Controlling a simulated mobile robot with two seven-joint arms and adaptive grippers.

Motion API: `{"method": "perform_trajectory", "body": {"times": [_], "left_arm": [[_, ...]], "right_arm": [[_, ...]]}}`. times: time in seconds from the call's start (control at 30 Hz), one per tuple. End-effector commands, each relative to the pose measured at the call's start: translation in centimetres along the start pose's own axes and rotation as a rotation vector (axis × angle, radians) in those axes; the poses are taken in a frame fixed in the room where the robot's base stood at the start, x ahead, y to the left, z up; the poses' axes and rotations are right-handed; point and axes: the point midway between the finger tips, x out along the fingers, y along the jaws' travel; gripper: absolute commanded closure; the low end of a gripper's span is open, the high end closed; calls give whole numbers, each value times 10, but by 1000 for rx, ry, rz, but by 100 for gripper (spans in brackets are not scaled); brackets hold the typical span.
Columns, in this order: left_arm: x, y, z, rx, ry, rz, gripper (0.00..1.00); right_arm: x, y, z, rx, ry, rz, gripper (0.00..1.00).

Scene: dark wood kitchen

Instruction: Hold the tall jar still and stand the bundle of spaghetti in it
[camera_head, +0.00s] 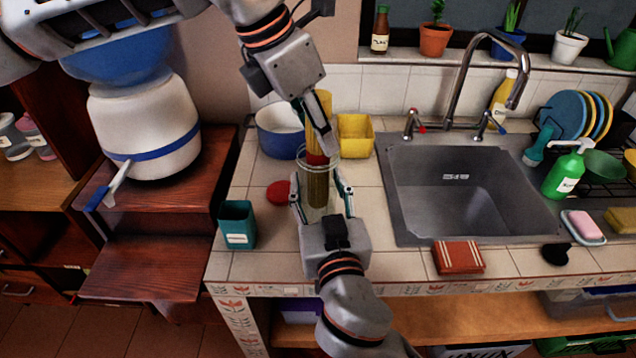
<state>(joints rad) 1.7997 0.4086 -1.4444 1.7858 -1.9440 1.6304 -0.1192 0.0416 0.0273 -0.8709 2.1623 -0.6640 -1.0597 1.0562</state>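The tall clear jar (308,198) stands upright on the tiled counter left of the sink. The yellow bundle of spaghetti (319,104) stands nearly upright with its lower part inside the jar and its upper part above the rim. A red band shows around it near the rim. My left gripper (321,125) reaches down from above and appears shut on the upper bundle; one finger crosses in front of it and the other is partly hidden. My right gripper (322,190) comes from the front, its fingers on either side of the jar, shut on it.
A blue pot (276,132) and a yellow container (355,136) stand close behind the jar. A red lid (279,192) and a teal cup (237,225) are to its left. The sink (460,190) is to the right, with a folded red cloth (459,257) at its front.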

Motion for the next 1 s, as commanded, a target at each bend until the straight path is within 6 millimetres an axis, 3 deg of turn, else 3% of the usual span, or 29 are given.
{"method": "perform_trajectory", "body": {"times": [0.47, 0.57, 1.0], "left_arm": [[-4, 0, 0, 0, 0, 0, 55], [-16, 0, 0, 0, 0, 1, 55], [-100, 1, 1, -1, -3, 3, 55]], "right_arm": [[0, 0, 0, -1, -1, 0, 79], [0, 0, 0, -1, -1, 0, 79], [0, 0, 0, -1, -1, 0, 79]]}}
